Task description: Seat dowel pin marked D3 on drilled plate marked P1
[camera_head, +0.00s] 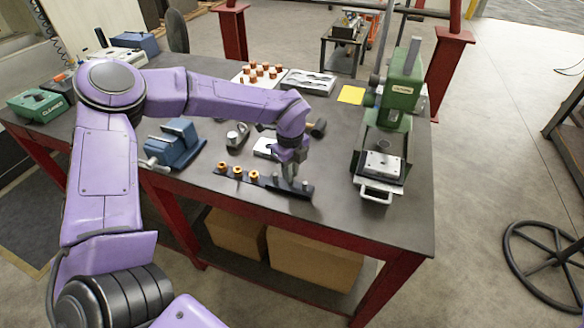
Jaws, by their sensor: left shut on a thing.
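My left gripper (290,177) points down over the right part of a dark strip rack (263,182) near the table's front edge. It is shut on a small grey pin, mostly hidden by the fingers; I cannot read whether it is marked D3. The pin appears still at the rack, but I cannot tell whether it is clear of its hole. Another grey pin (305,186) stands just right of the gripper. A light metal plate (383,165) lies on the green press at the right; its marking is unreadable. A pale block (265,147) lies behind my gripper, partly hidden. My right gripper is out of view.
Several brass-coloured bushings (238,172) stand in the rack's left part. A blue vise (175,143) is left of it. The green press (396,90) rises behind the metal plate. A yellow sheet (351,94) lies behind. The table (330,215) is clear between rack and press.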

